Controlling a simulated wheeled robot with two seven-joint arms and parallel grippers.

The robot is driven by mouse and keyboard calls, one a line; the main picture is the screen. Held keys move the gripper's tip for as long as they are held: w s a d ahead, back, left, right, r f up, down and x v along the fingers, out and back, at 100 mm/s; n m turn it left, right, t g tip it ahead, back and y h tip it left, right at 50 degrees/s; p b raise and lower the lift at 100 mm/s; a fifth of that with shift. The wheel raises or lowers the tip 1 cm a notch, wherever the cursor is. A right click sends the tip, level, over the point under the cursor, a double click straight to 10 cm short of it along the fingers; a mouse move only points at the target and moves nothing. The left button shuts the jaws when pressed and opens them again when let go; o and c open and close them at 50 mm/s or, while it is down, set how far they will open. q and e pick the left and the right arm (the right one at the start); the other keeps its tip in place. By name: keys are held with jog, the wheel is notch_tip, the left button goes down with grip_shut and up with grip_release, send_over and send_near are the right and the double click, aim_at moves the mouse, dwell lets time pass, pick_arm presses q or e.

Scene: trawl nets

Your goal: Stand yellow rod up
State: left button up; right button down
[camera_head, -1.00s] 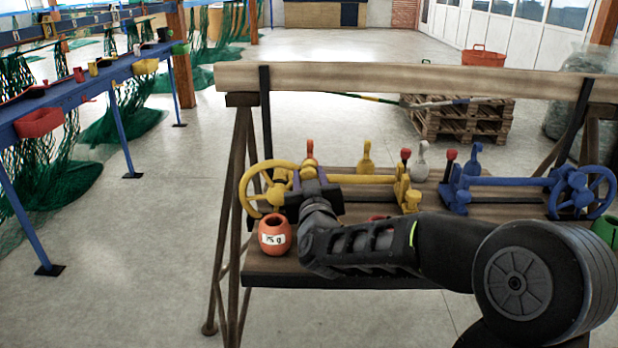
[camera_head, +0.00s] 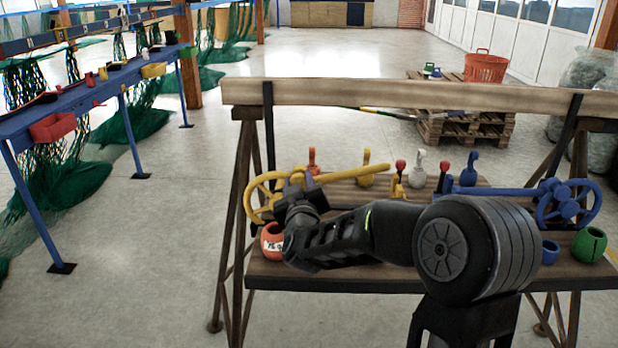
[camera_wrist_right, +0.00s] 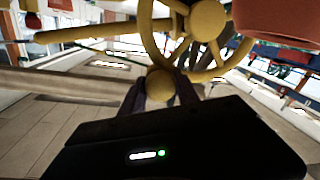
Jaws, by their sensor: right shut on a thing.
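The yellow rod (camera_head: 350,172) extends right from a yellow spoked wheel (camera_head: 262,197) at the left of the wooden bench. It slopes slightly upward, its free end raised above a yellow bracket (camera_head: 398,188). The right wrist view shows the rod (camera_wrist_right: 90,32) and the wheel (camera_wrist_right: 205,20) close up. My right gripper (camera_head: 297,190) is at the wheel. In the right wrist view its fingers (camera_wrist_right: 160,92) are shut on a rounded yellow knob (camera_wrist_right: 160,80) at the wheel's rim. My arm hides part of the bench. My left gripper is not in view.
A blue rod (camera_head: 500,191) with a blue wheel (camera_head: 568,203) lies at the right. An orange pot (camera_head: 272,243) stands close below my right gripper. A green pot (camera_head: 590,243) is at the right. Red, yellow, white and blue levers stand along the back.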

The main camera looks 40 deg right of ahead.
aim_at(256, 178)
jog(key=w+a+n+p, duration=0.1)
jog(key=p, duration=0.2)
jog(key=w+a+r+n+p, duration=0.1)
jog(key=n+p, duration=0.1)
jog(key=p, duration=0.1)
jog(key=w+a+r+n+p, duration=0.1)
jog(key=a+n+p, duration=0.1)
jog(key=p, duration=0.1)
jog(key=shift+a+r+g, duration=0.1)
jog(key=shift+g, duration=0.3)
jog(key=w+a+n+p, duration=0.1)
jog(key=p, duration=0.1)
jog(key=w+a+f+n+p, duration=0.1)
jog(key=n+p, duration=0.1)
jog(key=w+a+n+p, duration=0.1)
jog(key=a+n+p, duration=0.1)
jog(key=shift+f+g+p, duration=0.15)
jog(key=shift+g+p, duration=0.15)
jog(key=shift+p, duration=0.05)
jog(key=shift+w+a+f+n+g+h+p, duration=0.1)
jog(key=shift+w+a+f+n+h+p, duration=0.1)
jog(key=shift+w+a+f+n+p, duration=0.35)
jog(key=shift+w+a+f+n+g+h+p, duration=0.1)
jog(key=shift+a+f+n+h+p, duration=0.2)
jog(key=shift+n, duration=0.5)
jog(key=shift+w+a+f+n+g+h+p, duration=0.1)
jog(key=shift+w+a+f+n+p, duration=0.15)
jog(key=shift+f+n+p, duration=0.35)
jog(key=shift+r, duration=0.1)
